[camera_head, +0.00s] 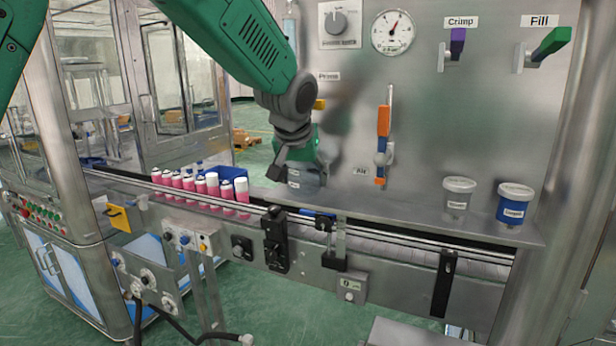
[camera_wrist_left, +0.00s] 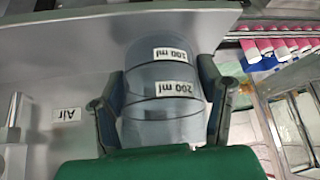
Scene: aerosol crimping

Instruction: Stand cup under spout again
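A clear measuring cup with 100 ml and 200 ml labels (camera_wrist_left: 163,108) fills the middle of the left wrist view, inverted in that picture. In the head view the lower part of the cup (camera_head: 309,183) shows at the back ledge, below my left gripper (camera_head: 297,172). The fingers flank the cup on both sides and appear to touch its wall. I cannot tell whether its base rests on the ledge. A yellow handle (camera_head: 320,104) shows below the Prime label; the spout is hidden behind my left arm. My right gripper is not in view.
Several pink cans (camera_head: 205,186) and a blue bin (camera_head: 228,177) stand left of the cup. An orange Air valve (camera_head: 383,122) is on the panel to the right. Two labelled tubs, white (camera_head: 458,195) and blue (camera_head: 514,203), stand farther right. The ledge between is clear.

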